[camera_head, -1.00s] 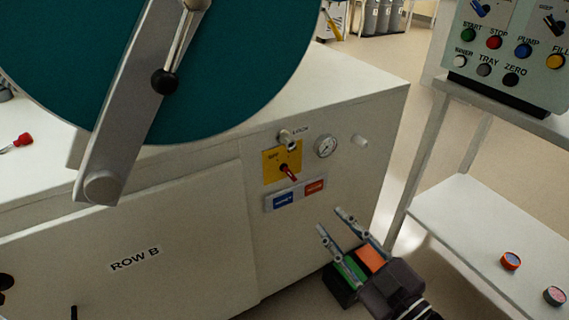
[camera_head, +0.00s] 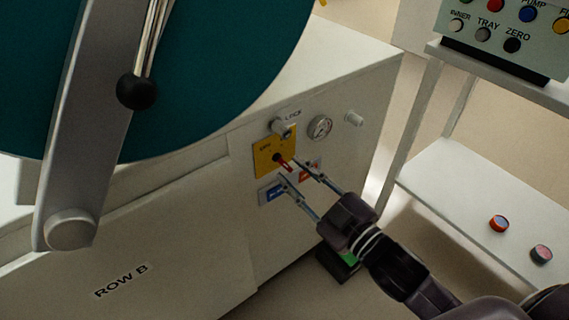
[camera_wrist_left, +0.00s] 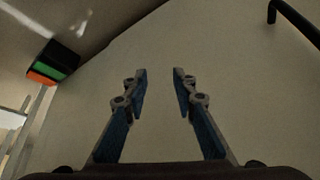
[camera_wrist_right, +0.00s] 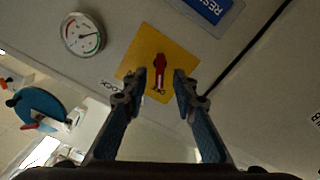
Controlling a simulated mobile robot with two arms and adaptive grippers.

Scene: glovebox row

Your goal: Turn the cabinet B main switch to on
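The main switch is a red handle (camera_head: 285,165) on a yellow plate (camera_head: 264,158) on the front of the cabinet marked ROW B (camera_head: 215,225). In the right wrist view the red handle (camera_wrist_right: 160,62) lies between my fingertips, over the yellow plate (camera_wrist_right: 142,42). My right gripper (camera_head: 302,171) is open with its fingertips just in front of the handle; touch cannot be told.
A large teal disc (camera_head: 215,70) with a crank is at the left. A white shelf (camera_head: 450,200) with two round knobs and a button panel (camera_head: 505,45) stand right.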

